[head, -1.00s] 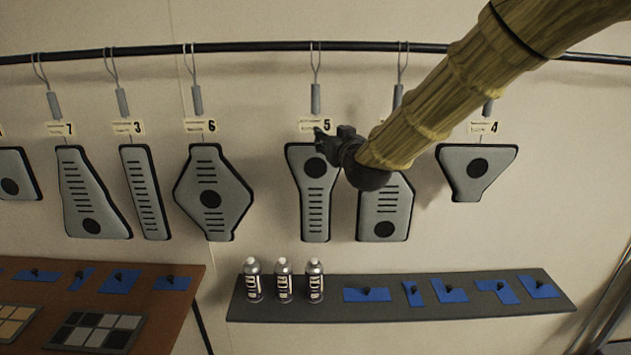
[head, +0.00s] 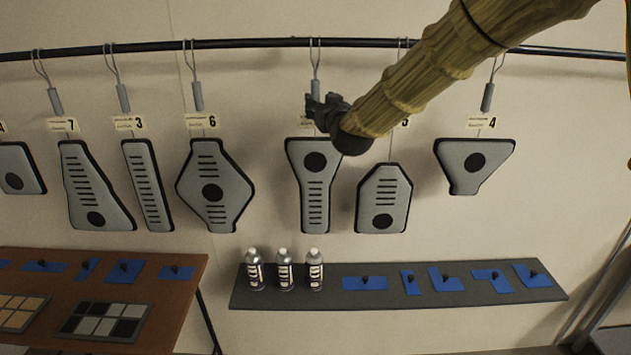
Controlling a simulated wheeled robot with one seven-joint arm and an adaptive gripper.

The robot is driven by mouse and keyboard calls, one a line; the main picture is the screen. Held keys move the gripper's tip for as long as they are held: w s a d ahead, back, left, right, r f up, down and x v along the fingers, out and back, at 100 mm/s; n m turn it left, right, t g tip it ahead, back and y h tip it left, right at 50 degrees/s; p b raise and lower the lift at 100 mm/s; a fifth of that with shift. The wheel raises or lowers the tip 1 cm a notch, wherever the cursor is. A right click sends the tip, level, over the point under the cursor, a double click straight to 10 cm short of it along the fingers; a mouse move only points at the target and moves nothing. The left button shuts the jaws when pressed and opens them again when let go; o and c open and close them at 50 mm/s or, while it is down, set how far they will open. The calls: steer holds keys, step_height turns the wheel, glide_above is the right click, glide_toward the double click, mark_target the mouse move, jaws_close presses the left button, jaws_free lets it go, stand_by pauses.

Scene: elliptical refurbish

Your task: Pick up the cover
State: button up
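Several grey covers with black edges, slots and a round black spot hang in a row in the head view. One T-shaped cover (head: 314,186) hangs below my gripper (head: 314,104). My gripper is in front of that cover's hanger line, just under the hook's grey handle (head: 315,88), and hides most of its label. Whether it touches the hanger, and whether its fingers are open or shut, I cannot tell. Other covers hang to the right (head: 384,198) and far right (head: 474,162), and to the left beside label 6 (head: 214,187).
A black rail (head: 250,43) carries the hooks. Below, a dark shelf (head: 420,298) holds several bottles (head: 284,270) and blue pads with small dark pieces (head: 365,283). A brown table (head: 190,262) with swatch trays stands at lower left.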

steer(key=shift+p+x, duration=1.75)
steer(key=shift+x, duration=0.7)
steer(key=shift+s+a, duration=0.1)
steer(key=shift+a, duration=0.05)
jaws_close()
